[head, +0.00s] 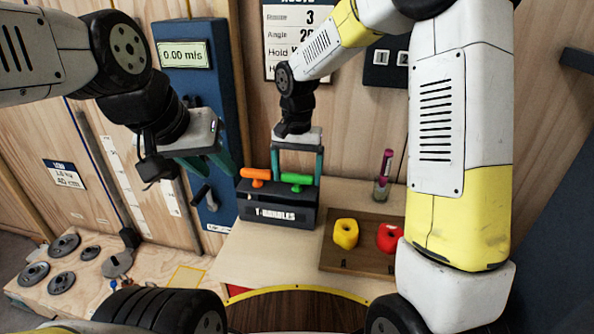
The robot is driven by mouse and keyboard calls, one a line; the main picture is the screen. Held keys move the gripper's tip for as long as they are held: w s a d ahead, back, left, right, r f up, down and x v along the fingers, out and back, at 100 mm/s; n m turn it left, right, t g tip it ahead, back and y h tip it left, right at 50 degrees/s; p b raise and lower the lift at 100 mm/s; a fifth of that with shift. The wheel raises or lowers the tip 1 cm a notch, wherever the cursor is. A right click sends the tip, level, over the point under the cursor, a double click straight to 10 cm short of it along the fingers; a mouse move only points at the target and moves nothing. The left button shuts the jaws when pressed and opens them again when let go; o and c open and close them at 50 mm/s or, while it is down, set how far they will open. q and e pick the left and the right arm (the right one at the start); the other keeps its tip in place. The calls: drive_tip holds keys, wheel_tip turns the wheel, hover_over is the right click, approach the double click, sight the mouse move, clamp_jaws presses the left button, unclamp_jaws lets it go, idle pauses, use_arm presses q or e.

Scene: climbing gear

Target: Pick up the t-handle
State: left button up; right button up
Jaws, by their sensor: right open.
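Two t-handles stand in a dark holder (278,216) labelled "T-HANDLES": an orange one (256,175) on the left and a green one (297,179) on the right. My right gripper (297,172) points down at the holder with its fingers apart, one on each side of the green handle in the picture. Whether the fingers touch it cannot be told. My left gripper (216,172) hangs to the left of the holder, in front of the blue panel, with its fingers apart and nothing between them.
A brown board (345,262) with a yellow piece (346,233) and a red piece (389,238) lies right of the holder. A pink-topped tube (384,172) stands behind it. A blue panel (185,80) with a display stands behind left. Grey discs (62,246) lie lower left.

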wheel_tip(320, 180, down, 2)
drive_tip(key=shift+f, duration=0.1)
drive_tip(key=c, duration=1.3)
drive_tip(key=shift+o, duration=0.2)
wheel_tip(320, 180, up, 18)
